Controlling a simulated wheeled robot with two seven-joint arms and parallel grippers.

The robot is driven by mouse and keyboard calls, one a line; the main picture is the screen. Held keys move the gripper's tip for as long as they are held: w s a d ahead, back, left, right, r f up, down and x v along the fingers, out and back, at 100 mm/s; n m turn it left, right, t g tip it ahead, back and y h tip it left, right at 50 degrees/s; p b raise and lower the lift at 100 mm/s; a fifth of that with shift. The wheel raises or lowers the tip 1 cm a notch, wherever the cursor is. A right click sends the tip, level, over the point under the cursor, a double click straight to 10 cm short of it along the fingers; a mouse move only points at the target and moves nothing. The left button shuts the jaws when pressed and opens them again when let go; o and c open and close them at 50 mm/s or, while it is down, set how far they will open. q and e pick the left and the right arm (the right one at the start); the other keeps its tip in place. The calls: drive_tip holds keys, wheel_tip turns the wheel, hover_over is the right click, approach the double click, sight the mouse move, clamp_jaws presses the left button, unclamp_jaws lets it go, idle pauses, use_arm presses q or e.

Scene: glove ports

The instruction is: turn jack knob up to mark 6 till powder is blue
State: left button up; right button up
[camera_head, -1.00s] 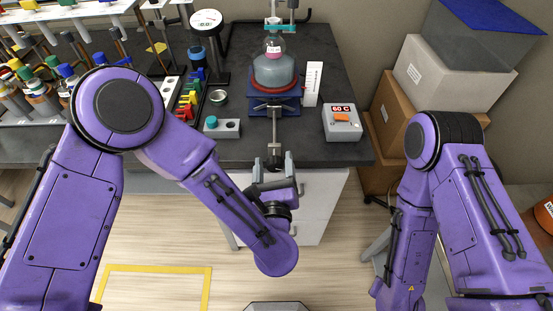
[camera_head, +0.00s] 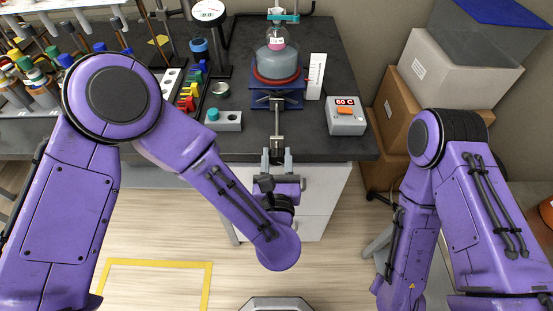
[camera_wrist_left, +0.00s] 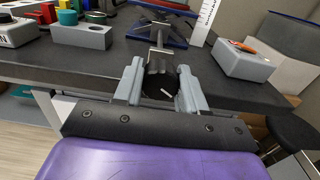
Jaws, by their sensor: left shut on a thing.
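The jack (camera_head: 277,100) has blue plates and stands at the front of the dark bench. Its black knob (camera_wrist_left: 160,87), with a white line on its face, faces me at the front edge. My left gripper (camera_head: 277,160) is shut on the knob, one grey finger on each side; it also shows in the left wrist view (camera_wrist_left: 161,90).
A grey box with an orange switch (camera_head: 346,116) reading 60 C stands right of the jack. Racks and bottles fill the left. Cartons (camera_head: 455,75) stand at the right. My right gripper is out of view.

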use_arm(q)
drive_tip(key=shift+m+b, duration=0.4)
drive_tip(key=shift+m, duration=1.4)
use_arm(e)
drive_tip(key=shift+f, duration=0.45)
use_arm(q)
drive_tip(key=o, duration=1.1)
drive_tip(key=shift+c, duration=0.2)
